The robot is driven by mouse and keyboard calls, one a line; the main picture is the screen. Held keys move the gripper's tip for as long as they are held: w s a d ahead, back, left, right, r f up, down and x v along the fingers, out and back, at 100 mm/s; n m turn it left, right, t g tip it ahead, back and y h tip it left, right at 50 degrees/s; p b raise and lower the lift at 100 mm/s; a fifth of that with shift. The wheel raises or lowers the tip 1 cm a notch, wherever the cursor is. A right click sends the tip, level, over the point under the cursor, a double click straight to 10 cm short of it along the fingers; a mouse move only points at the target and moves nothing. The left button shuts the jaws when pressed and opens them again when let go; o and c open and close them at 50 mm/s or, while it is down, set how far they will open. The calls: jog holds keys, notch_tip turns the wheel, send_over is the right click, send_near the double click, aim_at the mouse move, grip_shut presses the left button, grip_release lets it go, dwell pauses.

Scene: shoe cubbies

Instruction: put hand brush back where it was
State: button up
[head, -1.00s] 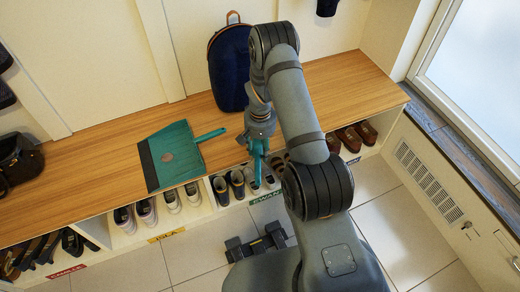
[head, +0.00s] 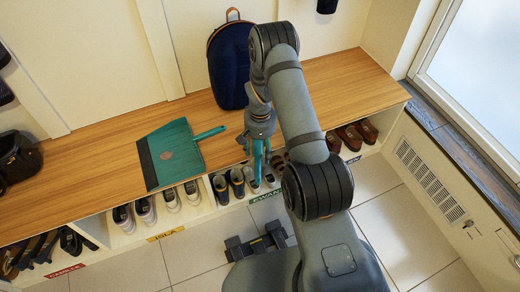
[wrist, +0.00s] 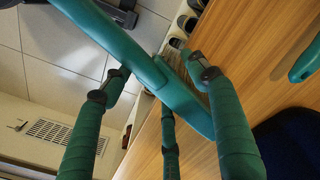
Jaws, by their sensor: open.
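My gripper (head: 262,158) hangs low at the bench's front edge, over the shoe cubbies. In the wrist view its green fingers (wrist: 160,72) are apart. A long teal piece, which looks like the hand brush (wrist: 122,42), runs from the top of the wrist view down between the fingers, close to the camera. I cannot tell whether anything supports it. In the head view the brush cannot be told apart from the green fingers. The teal dustpan (head: 176,156) lies flat on the bench, left of my gripper. Its handle end (wrist: 306,62) shows at the wrist view's right edge.
The wooden bench (head: 95,150) has free room left of the dustpan and at its right end. A dark blue backpack (head: 229,65) stands behind my gripper. Shoes fill the labelled cubbies below. A black object (head: 257,242) sits on the tiled floor.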

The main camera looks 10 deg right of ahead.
aim_at(260, 147)
notch_tip(260, 147, up, 13)
jog(key=p, duration=0.3)
jog(key=shift+r, duration=0.15)
